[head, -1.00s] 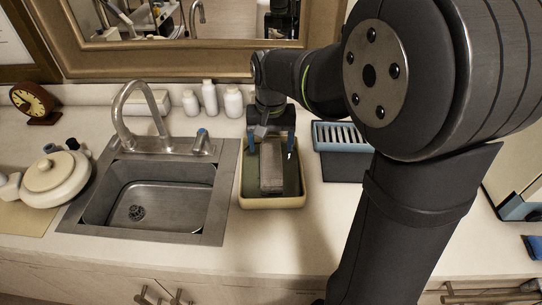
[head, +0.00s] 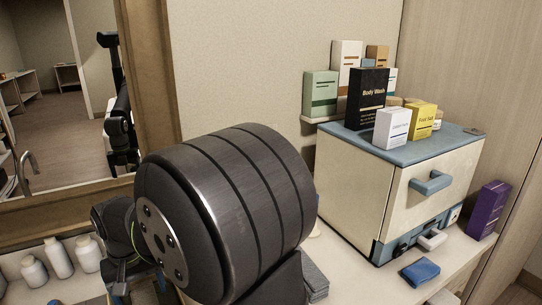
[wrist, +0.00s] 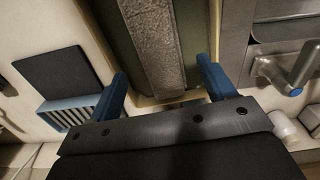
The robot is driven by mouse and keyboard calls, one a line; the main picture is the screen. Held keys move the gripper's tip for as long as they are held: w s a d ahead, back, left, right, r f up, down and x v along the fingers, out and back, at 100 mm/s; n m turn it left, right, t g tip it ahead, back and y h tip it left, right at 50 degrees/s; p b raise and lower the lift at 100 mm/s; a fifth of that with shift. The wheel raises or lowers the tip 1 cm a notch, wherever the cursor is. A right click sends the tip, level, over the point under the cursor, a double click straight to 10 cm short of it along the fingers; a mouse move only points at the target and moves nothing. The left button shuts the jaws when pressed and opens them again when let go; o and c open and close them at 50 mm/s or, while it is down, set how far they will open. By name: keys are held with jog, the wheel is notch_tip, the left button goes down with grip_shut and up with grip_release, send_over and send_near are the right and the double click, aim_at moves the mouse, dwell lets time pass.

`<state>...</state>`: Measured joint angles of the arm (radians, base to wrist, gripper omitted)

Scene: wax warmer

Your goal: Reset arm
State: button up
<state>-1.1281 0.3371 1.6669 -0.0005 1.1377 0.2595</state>
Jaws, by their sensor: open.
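My gripper (wrist: 163,72) is open, with its blue fingers spread to either side of a long grey rough block (wrist: 155,40) in the wrist view. Clear gaps show between the fingers and the block. The block lies in a tray with an olive-green inside (wrist: 196,28) and a pale rim. The jaws are empty. The tray and block are out of that view.
A blue slatted rack (wrist: 72,112) and dark mat (wrist: 55,75) lie beside the tray; the sink faucet (wrist: 290,68) is on its other side. A cream cabinet (head: 360,195) carries several boxes.

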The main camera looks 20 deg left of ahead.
aim_at(144, 302)
notch_tip(144, 302, down, 9)
jog(key=shift+r, duration=2.45)
